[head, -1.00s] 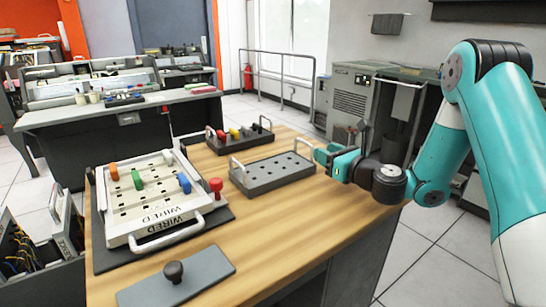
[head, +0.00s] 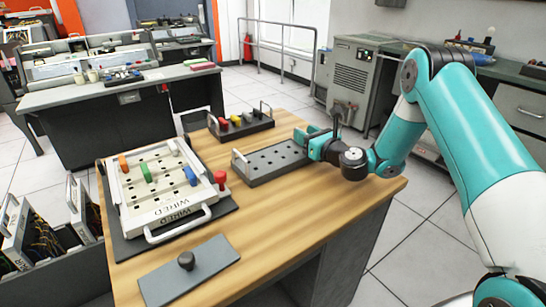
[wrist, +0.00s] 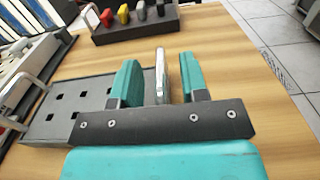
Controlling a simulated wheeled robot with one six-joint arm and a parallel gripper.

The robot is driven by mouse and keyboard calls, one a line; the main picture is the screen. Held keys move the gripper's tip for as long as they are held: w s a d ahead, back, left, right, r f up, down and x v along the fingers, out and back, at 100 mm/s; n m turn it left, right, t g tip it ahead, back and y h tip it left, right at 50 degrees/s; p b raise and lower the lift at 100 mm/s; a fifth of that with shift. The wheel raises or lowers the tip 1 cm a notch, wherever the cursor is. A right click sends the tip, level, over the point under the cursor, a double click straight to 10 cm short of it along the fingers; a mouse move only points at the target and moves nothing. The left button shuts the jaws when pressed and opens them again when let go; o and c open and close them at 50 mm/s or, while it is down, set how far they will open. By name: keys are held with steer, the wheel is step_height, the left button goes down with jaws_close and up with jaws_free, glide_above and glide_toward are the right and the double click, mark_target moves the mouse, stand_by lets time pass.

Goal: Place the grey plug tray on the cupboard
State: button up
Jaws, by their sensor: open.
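The grey plug tray (head: 278,163) is a flat block with rows of empty holes and a handle at each end. It lies on the wooden table top (head: 330,200). My gripper (head: 306,137) is at its right end. In the wrist view, the open fingers of my gripper (wrist: 158,80) stand on either side of the tray's pale upright handle (wrist: 161,70), with gaps showing. The tray (wrist: 62,115) extends to the left there, partly hidden by the gripper. I cannot tell for certain which unit is the cupboard; a grey vented cabinet (head: 346,75) stands behind the table.
A dark tray (head: 240,128) with coloured plugs sits just behind the grey one. A white plugboard (head: 160,205) with a red knob beside it lies at the left. A grey plate with a black knob (head: 210,270) is in front. A green-topped counter (head: 515,75) stands at right.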

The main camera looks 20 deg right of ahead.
steer(key=shift+c, duration=0.2)
jaws_close()
stand_by(1.2)
